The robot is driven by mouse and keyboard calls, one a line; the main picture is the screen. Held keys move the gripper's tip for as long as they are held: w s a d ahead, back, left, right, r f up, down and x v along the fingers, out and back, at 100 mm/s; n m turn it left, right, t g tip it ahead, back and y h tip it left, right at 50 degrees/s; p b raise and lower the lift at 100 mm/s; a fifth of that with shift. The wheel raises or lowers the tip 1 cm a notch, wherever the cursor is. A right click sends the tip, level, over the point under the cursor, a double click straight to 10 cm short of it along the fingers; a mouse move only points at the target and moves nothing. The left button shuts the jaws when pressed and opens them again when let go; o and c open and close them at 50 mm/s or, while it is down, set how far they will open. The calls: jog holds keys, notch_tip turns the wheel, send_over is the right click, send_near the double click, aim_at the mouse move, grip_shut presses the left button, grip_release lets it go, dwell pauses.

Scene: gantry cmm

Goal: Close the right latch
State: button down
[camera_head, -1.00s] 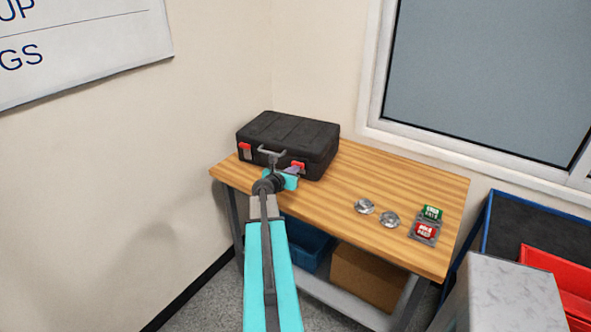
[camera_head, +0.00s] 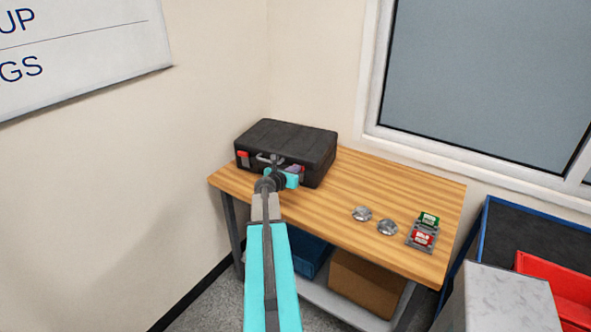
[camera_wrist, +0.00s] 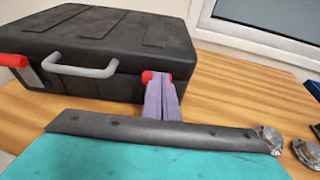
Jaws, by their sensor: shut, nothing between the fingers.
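A closed black case (camera_head: 285,140) lies at the back left of the wooden table; it also shows in the wrist view (camera_wrist: 100,40). The right latch (camera_wrist: 147,77) is a red piece on the case's front, mostly hidden behind my fingertips. My gripper (camera_head: 296,171) is at the case's front right. In the wrist view, its purple fingers (camera_wrist: 160,82) are together and empty, overlapping the latch. I cannot tell whether they touch it or how far the latch is turned. The left latch (camera_head: 242,159) is also red, left of the grey handle (camera_wrist: 82,69).
Two round metal parts (camera_head: 362,214) and a small stand with green and red blocks (camera_head: 423,235) are on the table (camera_head: 330,210) to the right. A wall stands behind and left. A grey block (camera_head: 500,300) and red bin (camera_head: 558,285) are at lower right.

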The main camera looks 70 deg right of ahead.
jog(key=shift+a, duration=0.15)
jog(key=a+r+b, duration=0.2)
jog(key=a+r, duration=0.5)
jog(key=a, duration=0.3)
jog(key=shift+w+a+b, duration=0.15)
jog(key=shift+a+b, duration=0.25)
dwell(0.4)
dwell(0.6)
